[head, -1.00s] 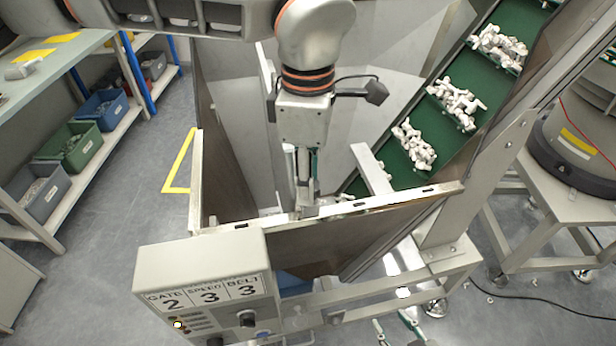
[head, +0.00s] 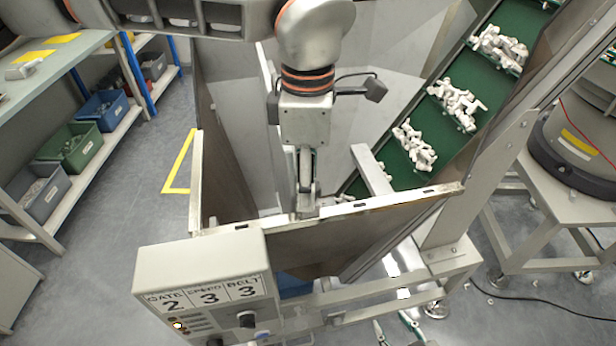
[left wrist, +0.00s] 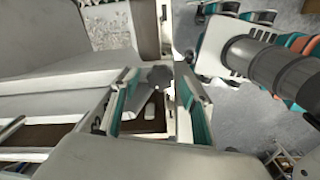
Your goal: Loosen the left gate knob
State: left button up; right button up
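The gate knob (left wrist: 160,77) shows in the left wrist view as a small grey knob between the fingertips of my left gripper (left wrist: 158,70). A narrow gap seems to show on its left side, and firm contact cannot be made out. In the head view my left gripper (head: 306,205) points down at the hopper's front rim (head: 345,207), its fingers seen edge-on, and the knob is hidden behind it. My right gripper (head: 397,328) is low at the bottom edge of the head view, its teal-padded fingers apart and empty.
A control box (head: 200,260) reading gate 2, speed 3, belt 3 stands in front of the hopper. A green belt (head: 435,115) with white parts rises at the right. A shelf with bins (head: 70,145) is at the left. A round feeder (head: 580,150) stands at the far right.

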pick_arm(q)
notch_tip(320, 180, up, 12)
dwell(0.6)
